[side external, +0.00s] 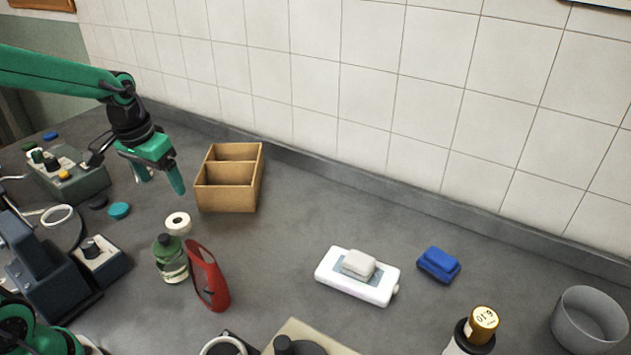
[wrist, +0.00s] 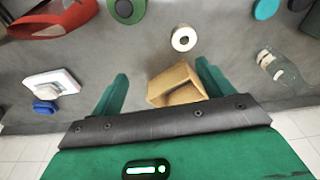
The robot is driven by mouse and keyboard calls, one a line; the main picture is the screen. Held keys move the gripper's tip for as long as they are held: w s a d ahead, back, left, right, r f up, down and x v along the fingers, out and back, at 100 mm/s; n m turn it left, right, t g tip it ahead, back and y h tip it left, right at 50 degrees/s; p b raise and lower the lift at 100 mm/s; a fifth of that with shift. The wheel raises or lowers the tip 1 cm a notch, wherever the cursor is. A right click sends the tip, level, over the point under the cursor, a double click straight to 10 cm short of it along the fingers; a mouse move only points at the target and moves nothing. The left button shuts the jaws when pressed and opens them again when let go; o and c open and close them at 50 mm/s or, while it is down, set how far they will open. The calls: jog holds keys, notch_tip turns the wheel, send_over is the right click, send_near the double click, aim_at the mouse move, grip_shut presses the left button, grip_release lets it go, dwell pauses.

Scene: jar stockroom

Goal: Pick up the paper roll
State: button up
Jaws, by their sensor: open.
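The paper roll (side external: 178,223) is a small white roll with a dark centre hole. It stands on end on the grey counter, between the wooden box and the green bottle. In the wrist view the paper roll (wrist: 184,38) shows beyond the box, nothing covering it. My gripper (side external: 160,180) is open and empty, in the air above the counter, up and left of the roll in the side view. In the wrist view the fingers of my gripper (wrist: 162,74) are spread apart, and the roll lies beyond their tips, apart from them.
A two-compartment wooden box (side external: 226,199) stands behind the roll. A green bottle (side external: 170,262) and a red holder (side external: 207,275) stand in front of it. A teal disc (side external: 119,210) lies left. A clear bottle (wrist: 270,64) lies right in the wrist view.

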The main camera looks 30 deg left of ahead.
jog(key=g, duration=0.2)
send_over(177, 221)
jog(key=shift+n, duration=0.4)
notch_tip(177, 221, down, 10)
jog(key=shift+w+d+r, duration=0.1)
jog(key=shift+r, duration=0.1)
jog(key=shift+f, duration=1.3)
jog(key=shift+f, duration=0.1)
jog(key=shift+f, duration=2.5)
jog(key=c, duration=1.1)
jog(key=shift+r, duration=0.2)
